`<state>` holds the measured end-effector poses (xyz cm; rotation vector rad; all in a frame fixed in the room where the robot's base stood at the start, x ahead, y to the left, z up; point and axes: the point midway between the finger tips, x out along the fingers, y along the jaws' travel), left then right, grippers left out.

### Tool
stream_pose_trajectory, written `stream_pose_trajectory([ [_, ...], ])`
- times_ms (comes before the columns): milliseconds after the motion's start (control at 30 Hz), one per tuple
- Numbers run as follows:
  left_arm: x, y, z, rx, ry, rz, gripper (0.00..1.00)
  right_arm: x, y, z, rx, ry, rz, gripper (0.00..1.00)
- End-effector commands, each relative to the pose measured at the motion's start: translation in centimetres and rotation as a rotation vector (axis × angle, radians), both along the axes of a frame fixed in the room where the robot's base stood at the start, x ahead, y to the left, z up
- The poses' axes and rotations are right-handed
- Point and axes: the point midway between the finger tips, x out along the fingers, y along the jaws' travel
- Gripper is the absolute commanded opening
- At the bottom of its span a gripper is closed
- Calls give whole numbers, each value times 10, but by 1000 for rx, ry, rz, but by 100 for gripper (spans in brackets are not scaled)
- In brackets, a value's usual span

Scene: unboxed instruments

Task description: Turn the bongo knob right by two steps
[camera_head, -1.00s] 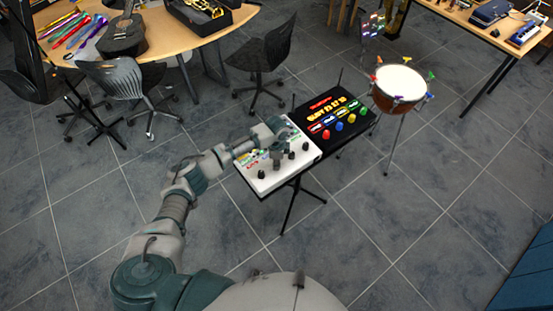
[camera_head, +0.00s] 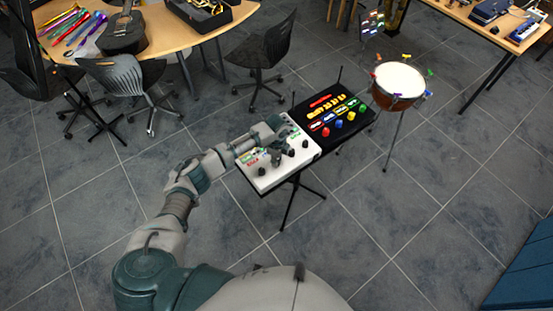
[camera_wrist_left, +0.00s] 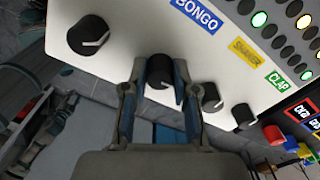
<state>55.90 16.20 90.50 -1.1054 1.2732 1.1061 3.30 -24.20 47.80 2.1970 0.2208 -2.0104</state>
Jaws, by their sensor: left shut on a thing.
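The white instrument panel (camera_head: 268,179) stands on a stand and carries several dark knobs. In the left wrist view the blue BONGO label (camera_wrist_left: 197,14) is on the white panel (camera_wrist_left: 125,55). The black bongo knob (camera_wrist_left: 160,70), with a pale mark on its lower part, is the one nearest that label. My left gripper (camera_wrist_left: 158,92) has one finger on each side of this knob and is shut on it. In the head view the left gripper (camera_head: 277,154) is over the panel and its fingertips are small there. My right gripper is not in view.
More knobs flank the gripper: one on the left (camera_wrist_left: 88,35) and one close on the right (camera_wrist_left: 211,97). A black panel with coloured knobs (camera_head: 335,113) adjoins the white one. A drum (camera_head: 399,80) stands beyond it. Chairs and a table (camera_head: 212,29) are at upper left.

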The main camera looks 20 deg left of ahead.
Motion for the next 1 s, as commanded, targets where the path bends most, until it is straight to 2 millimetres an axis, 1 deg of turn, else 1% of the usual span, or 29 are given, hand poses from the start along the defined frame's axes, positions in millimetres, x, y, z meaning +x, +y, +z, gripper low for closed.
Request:
stream_pose_trajectory([
  [167,2,-1,2,-2,-7,0,0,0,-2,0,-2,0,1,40],
  [200,2,-1,2,-2,-7,1,38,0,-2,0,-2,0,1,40],
  [267,2,-1,2,-2,-6,1,53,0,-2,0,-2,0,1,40],
  [567,0,0,2,-1,-3,1,53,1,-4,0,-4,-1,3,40],
  [667,1,-1,8,-2,-4,0,53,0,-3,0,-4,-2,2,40],
  [767,2,-1,24,-3,-6,0,53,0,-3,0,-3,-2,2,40],
  [1000,2,-1,77,-2,-5,0,53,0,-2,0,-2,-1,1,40],
])
